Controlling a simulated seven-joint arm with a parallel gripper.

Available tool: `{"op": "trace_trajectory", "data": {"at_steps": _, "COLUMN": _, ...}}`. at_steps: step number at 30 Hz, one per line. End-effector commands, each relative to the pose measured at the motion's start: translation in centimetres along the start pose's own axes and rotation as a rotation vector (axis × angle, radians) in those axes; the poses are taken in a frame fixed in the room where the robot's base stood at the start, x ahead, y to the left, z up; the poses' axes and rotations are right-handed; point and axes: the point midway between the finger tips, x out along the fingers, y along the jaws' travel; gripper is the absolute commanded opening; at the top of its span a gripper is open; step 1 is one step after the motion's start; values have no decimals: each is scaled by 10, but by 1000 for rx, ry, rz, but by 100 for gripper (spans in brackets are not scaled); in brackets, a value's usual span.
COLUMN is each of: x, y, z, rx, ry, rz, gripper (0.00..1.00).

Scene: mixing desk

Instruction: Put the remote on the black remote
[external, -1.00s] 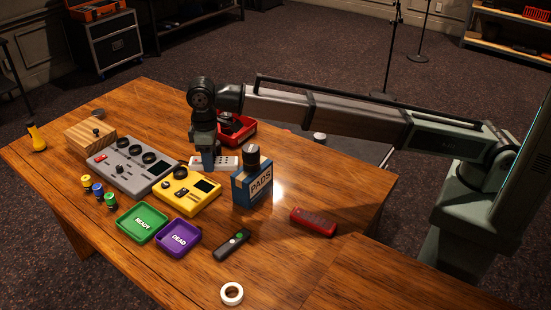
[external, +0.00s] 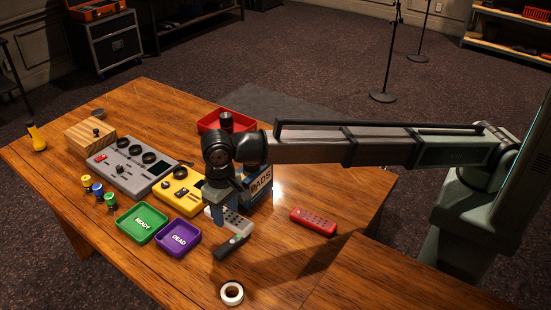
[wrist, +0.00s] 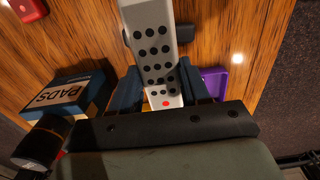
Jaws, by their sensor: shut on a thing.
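My gripper (external: 224,203) is shut on a light grey remote (external: 236,221) with dark buttons. In the wrist view this remote (wrist: 150,42) sticks out from between the fingers (wrist: 163,90), its red button near them. The black remote (external: 228,248) lies on the table just in front of and below it in the external view. In the wrist view the black remote (wrist: 186,33) is mostly hidden behind the grey one, its ends showing on both sides. The grey remote appears held above it; I cannot tell the exact gap.
A red remote (external: 313,221) lies to the right. The blue PADS box (external: 261,184) stands close behind my gripper. The purple DEAD tray (external: 178,238) and green READY tray (external: 141,222) are at the left. A white tape roll (external: 231,293) lies in front.

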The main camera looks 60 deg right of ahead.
Motion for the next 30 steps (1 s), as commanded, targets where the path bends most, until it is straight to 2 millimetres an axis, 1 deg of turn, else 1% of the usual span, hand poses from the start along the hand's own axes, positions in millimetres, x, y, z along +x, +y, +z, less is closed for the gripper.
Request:
{"op": "trace_trajectory", "data": {"at_steps": 1, "x": 10, "y": 1, "z": 1, "rx": -1, "ry": -1, "rz": 1, "gripper": 14}}
{"op": "trace_trajectory", "data": {"at_steps": 6, "x": 36, "y": 1, "z": 0, "rx": -2, "ry": -1, "rz": 1, "gripper": 14}}
{"op": "trace_trajectory", "data": {"at_steps": 13, "x": 53, "y": 1, "z": 0, "rx": -2, "ry": 0, "rz": 1, "gripper": 14}}
{"op": "trace_trajectory", "data": {"at_steps": 19, "x": 77, "y": 1, "z": 0, "rx": -3, "ry": -1, "rz": 1, "gripper": 14}}
{"op": "trace_trajectory", "data": {"at_steps": 22, "x": 82, "y": 0, "z": 0, "rx": -3, "ry": 0, "rz": 0, "gripper": 14}}
{"op": "trace_trajectory", "data": {"at_steps": 30, "x": 82, "y": 0, "z": 0, "rx": -3, "ry": 0, "rz": 0, "gripper": 14}}
